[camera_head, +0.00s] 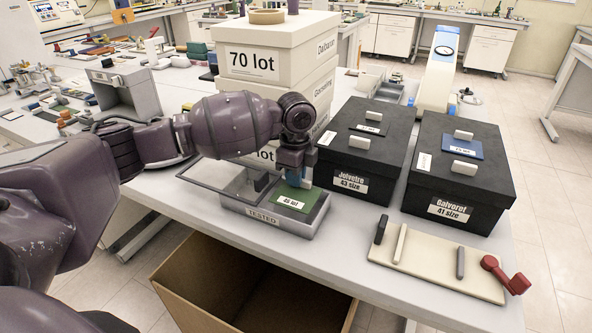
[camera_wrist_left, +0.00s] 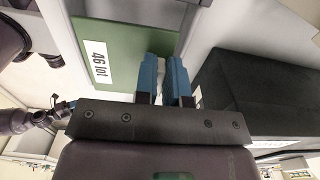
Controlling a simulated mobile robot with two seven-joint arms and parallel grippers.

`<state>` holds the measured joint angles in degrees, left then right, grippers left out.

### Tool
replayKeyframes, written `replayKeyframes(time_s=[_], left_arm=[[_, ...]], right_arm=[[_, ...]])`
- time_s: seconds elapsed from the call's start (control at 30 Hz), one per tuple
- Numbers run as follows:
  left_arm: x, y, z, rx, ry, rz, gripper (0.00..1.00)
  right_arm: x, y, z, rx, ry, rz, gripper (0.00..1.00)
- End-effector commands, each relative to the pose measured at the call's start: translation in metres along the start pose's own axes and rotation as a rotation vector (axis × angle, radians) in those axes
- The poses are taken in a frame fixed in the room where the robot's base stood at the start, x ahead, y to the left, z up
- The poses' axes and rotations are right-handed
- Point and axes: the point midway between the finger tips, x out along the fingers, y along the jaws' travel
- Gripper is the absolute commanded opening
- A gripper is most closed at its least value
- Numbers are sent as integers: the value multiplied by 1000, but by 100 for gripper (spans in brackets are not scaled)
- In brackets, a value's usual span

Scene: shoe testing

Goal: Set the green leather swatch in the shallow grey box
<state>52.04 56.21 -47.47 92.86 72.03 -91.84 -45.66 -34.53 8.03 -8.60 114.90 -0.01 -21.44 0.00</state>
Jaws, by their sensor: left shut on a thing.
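The green leather swatch (camera_head: 298,198), with a white lot label, lies within the outline of the shallow grey box (camera_head: 236,209) marked TESTED. I cannot tell whether it touches the box floor. My left gripper (camera_head: 296,182) points down at the swatch's far edge, its blue fingers close together and shut on it. In the left wrist view the swatch (camera_wrist_left: 115,37) spreads left of the fingertips (camera_wrist_left: 162,60). My right gripper is not in view.
White lot boxes (camera_head: 262,62) stand stacked behind the arm. Two black shoe boxes (camera_head: 347,185) (camera_head: 455,185) stand to the right, with a blue swatch (camera_head: 461,148) on one. A beige board (camera_head: 435,264) with tools lies in front. An open cardboard box (camera_head: 200,285) is below the table edge.

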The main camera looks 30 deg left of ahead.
Motion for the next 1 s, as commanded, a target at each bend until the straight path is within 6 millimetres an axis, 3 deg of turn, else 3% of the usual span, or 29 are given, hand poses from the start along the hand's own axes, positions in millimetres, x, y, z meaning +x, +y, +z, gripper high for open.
replayKeyframes(time_s=[1.0], left_arm=[[-1,0,-1,0,2,-1,0]], right_arm=[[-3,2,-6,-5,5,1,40]])
